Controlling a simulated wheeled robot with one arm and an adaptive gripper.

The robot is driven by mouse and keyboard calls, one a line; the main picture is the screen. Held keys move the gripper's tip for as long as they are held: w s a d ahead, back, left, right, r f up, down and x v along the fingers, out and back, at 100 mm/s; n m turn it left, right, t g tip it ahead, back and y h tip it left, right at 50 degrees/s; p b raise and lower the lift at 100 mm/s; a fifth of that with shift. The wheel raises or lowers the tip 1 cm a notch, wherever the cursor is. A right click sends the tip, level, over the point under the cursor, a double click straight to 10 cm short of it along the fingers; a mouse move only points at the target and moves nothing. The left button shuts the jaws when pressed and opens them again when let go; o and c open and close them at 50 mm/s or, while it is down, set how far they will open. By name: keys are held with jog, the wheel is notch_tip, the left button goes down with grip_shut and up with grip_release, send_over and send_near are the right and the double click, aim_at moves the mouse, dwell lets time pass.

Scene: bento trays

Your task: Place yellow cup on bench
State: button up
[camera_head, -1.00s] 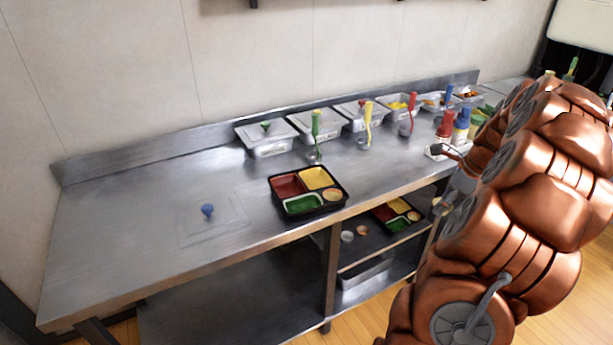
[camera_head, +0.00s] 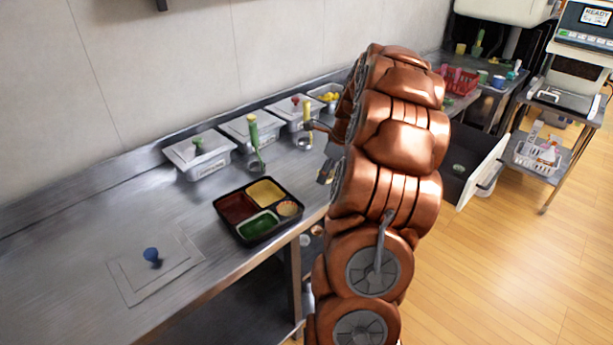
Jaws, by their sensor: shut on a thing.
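The steel bench (camera_head: 60,275) runs along the wall from the lower left to behind my arm. My gripper (camera_head: 325,172) is mostly hidden behind my own arm; only small grey parts show, near the bench's front edge, right of the black tray. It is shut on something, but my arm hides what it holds. I cannot make out a yellow cup for certain in it or on the bench. A small yellow item (camera_head: 460,48) stands on the far counter at the back right; it is too small to tell whether it is a cup.
A black bento tray (camera_head: 283,222) with coloured compartments sits near the bench's front edge. A clear lid with a blue knob (camera_head: 152,255) lies to its left. Lidded steel containers (camera_head: 208,168) and upright utensils (camera_head: 256,140) line the back. An open drawer (camera_head: 480,165) juts out at right.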

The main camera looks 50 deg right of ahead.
aim_at(305, 187)
jog(key=w, duration=0.1)
jog(key=w+a, duration=0.1)
jog(key=w, duration=0.2)
jog(key=shift+a+f+p, duration=0.2)
jog(key=shift+a+p, duration=0.1)
jog(key=shift+a, duration=0.1)
jog(key=p+x, duration=0.1)
jog(key=x, duration=0.2)
jog(key=shift+a+f, duration=0.1)
jog(key=shift+f, duration=0.25)
jog(key=shift+f, duration=0.15)
jog(key=o, duration=0.7)
jog(key=shift+o, duration=0.2)
